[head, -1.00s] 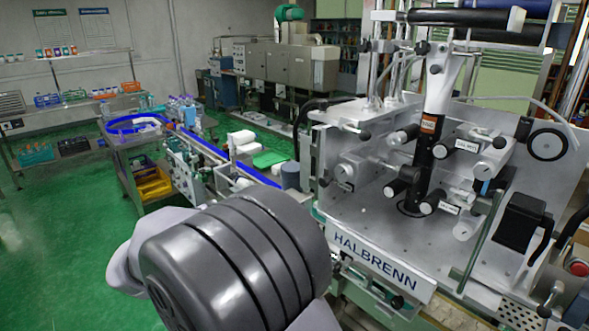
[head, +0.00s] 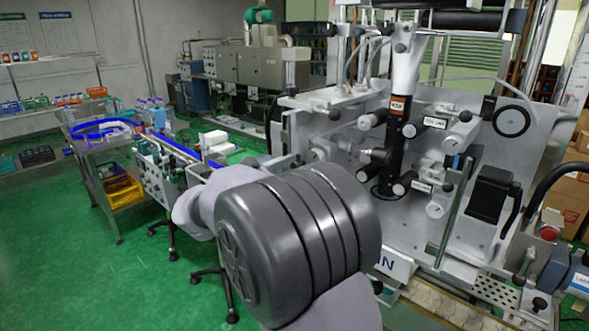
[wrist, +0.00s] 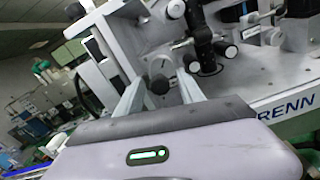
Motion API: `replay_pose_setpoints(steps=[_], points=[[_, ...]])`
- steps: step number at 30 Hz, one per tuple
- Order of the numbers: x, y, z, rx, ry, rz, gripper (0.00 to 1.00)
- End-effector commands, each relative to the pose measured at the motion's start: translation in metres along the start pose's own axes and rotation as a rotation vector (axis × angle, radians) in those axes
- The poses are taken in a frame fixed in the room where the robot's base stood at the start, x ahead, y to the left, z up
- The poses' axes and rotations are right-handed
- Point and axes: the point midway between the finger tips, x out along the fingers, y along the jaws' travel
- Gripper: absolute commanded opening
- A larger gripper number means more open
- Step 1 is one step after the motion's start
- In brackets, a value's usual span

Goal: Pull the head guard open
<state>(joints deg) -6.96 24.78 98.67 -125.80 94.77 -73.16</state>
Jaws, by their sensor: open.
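The sleeve applicator head (head: 440,150) stands at right in the head view, with rollers around a dark vertical column (head: 391,150). A thin upright bar (head: 452,215) stands at its open front; I cannot tell whether it belongs to the head guard. In the wrist view, my gripper (wrist: 159,78) has its two pale fingers apart. A black knob (wrist: 158,84) shows between them, in front of the machine's left frame plate (wrist: 112,55). I cannot tell whether the fingers touch the knob or whether it is the guard's handle. My arm hides my gripper in the head view.
A conveyor (head: 180,148) with a blue rail runs left of the machine. A red button (head: 549,231) sits at its right end. The lettered front panel (head: 396,264) is mostly behind my arm. Green floor (head: 70,240) is clear at left.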

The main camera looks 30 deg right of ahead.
Motion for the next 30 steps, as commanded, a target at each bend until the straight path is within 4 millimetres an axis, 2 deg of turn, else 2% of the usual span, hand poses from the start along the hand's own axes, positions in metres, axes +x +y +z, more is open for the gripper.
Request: replay_pose_setpoints(steps=[1,8,30], points=[[-0.0002,0.0000,0.0000,0.000,0.000,0.000,0.45],[-0.0004,0.0000,-0.0001,0.000,0.000,0.000,0.00],[-0.0005,0.0000,-0.0001,0.000,0.000,0.000,0.00]])
